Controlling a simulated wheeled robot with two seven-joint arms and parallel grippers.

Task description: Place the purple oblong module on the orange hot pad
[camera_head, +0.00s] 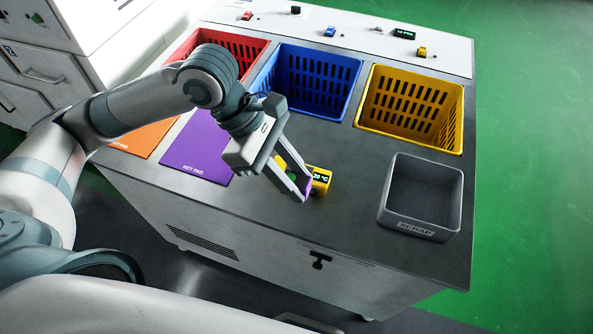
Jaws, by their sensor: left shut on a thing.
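My left gripper (303,193) is low over the grey worktop near its front edge, shut on a purple module (309,187). Only a thin purple strip of the module shows between the fingers, so its full shape is hidden. The orange hot pad (148,139) lies flat at the left of the worktop, partly covered from view by my left arm. The part of it that shows is bare. The gripper is well to the right of this pad. My right gripper is not in view.
A purple hot pad (197,152) lies between the orange pad and my gripper. A yellow module (321,178) with a temperature display is right behind the fingers. Red (247,47), blue (316,70) and yellow baskets (420,100) stand behind. A grey scrap bin (408,228) is at right.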

